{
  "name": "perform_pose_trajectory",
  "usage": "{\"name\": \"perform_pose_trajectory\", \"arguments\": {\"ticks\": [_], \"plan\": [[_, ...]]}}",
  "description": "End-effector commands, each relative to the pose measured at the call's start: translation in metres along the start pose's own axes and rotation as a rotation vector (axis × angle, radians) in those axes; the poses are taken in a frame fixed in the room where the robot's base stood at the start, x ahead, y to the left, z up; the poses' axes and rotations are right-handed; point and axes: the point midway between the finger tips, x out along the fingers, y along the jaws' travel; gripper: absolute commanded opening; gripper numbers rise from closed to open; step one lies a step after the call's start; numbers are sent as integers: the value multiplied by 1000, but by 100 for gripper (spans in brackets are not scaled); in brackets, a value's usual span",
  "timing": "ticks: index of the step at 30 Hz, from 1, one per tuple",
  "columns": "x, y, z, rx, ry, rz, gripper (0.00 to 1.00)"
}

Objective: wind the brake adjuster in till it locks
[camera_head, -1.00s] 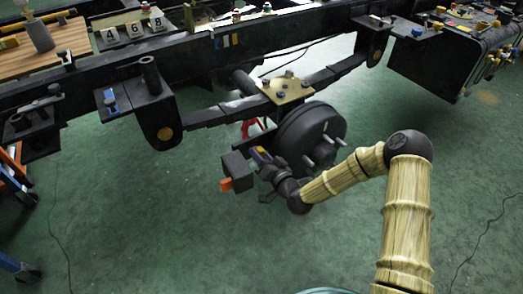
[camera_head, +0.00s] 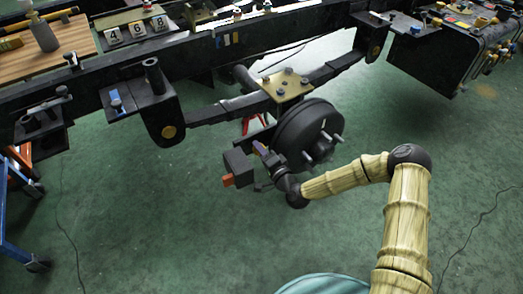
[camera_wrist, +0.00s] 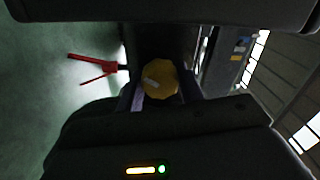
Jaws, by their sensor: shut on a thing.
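The brake adjuster shows in the wrist view as a yellow, many-sided knob (camera_wrist: 160,80) with a pale mark on its face. My gripper (camera_wrist: 158,92) is shut on it, with purple-grey fingers on either side. In the head view my gripper (camera_head: 262,150) is beside the black brake drum (camera_head: 303,135), at its left. The knob itself is hidden there by my gripper and wrist.
A black leaf spring (camera_head: 225,110) and a brass plate (camera_head: 286,86) sit above the drum. A red stand (camera_wrist: 92,70) is near the knob in the wrist view. A chassis rail (camera_head: 215,48) crosses behind.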

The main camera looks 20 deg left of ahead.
Motion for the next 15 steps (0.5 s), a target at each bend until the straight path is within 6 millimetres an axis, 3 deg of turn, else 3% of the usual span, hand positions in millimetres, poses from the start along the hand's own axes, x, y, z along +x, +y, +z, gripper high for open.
{"name": "perform_pose_trajectory", "arguments": {"ticks": [10,11,14,15], "plan": [[1,-1,2,5,-3,-3,14],[1,-1,2,4,-3,-3,39],[1,-1,1,4,-3,-3,58],[1,-1,1,4,-2,-2,59]]}}
